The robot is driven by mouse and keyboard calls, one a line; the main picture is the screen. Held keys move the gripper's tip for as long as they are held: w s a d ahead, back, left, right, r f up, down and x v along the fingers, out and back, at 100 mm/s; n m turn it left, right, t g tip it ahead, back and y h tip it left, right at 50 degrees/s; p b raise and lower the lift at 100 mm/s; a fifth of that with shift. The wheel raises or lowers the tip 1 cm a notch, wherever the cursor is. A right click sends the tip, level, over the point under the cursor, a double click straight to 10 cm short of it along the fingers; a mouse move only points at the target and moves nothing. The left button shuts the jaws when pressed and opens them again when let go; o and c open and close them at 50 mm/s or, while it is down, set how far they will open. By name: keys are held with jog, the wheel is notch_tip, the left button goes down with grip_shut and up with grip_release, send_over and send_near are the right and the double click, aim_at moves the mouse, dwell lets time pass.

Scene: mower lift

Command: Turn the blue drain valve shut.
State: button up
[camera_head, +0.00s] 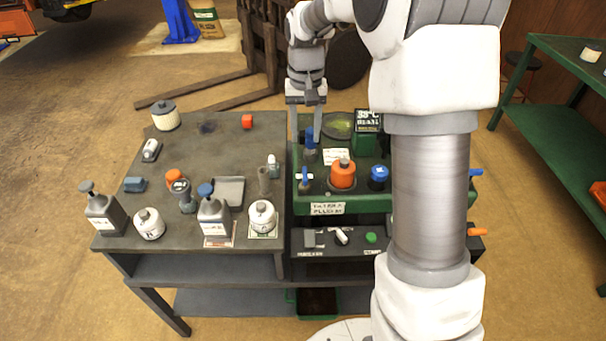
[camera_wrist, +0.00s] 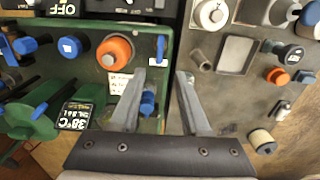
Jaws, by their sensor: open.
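My gripper (camera_head: 307,134) is open and empty, pointing down over the left back part of the green machine (camera_head: 400,203). In the wrist view, my gripper (camera_wrist: 160,74) has its two fingers well apart. Several blue parts show, and I cannot tell for certain which is the drain valve. A small upright blue lever (camera_head: 305,180) is at the machine's left edge; in the wrist view this lever (camera_wrist: 160,49) lies just beyond the fingertips. A blue-topped part (camera_head: 310,136) is beside my fingers. A round blue cap (camera_head: 378,173) and a blue handle (camera_head: 475,172) are farther right.
An orange knob (camera_head: 343,172) stands close to the blue lever. A green display box (camera_head: 367,127) rises at the machine's back. The grey bench (camera_head: 200,160) at left carries bottles and white canisters. My arm hides part of the machine's right side.

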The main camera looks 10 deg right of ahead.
aim_at(305, 173)
notch_tip(305, 173, down, 14)
jog(key=shift+r+b, duration=0.1)
jog(key=shift+b, duration=0.5)
grip_shut()
